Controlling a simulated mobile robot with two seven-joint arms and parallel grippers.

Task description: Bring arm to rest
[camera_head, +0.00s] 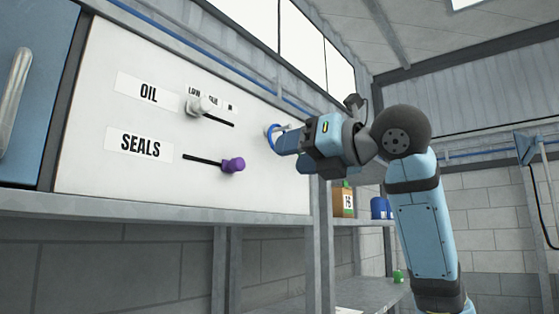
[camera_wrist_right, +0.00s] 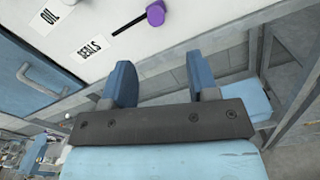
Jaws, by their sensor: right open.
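My right arm comes in from the right in the head view, and its gripper (camera_head: 282,143) is raised in front of the right part of the white panel (camera_head: 90,190). In the right wrist view the right gripper (camera_wrist_right: 160,82) has its two blue fingers apart with nothing between them. The panel has a white knob (camera_head: 199,106) beside the OIL label (camera_head: 148,93) and a purple knob (camera_head: 233,166) beside the SEALS label (camera_head: 140,145). The purple knob also shows beyond the fingers in the wrist view (camera_wrist_right: 155,14). My left gripper is not in view.
A blue cabinet door with a metal handle (camera_head: 15,90) is at the left. A shelf behind the arm holds a brown container (camera_head: 343,201) and a blue one (camera_head: 379,208). A grey ledge (camera_head: 150,204) runs below the panel.

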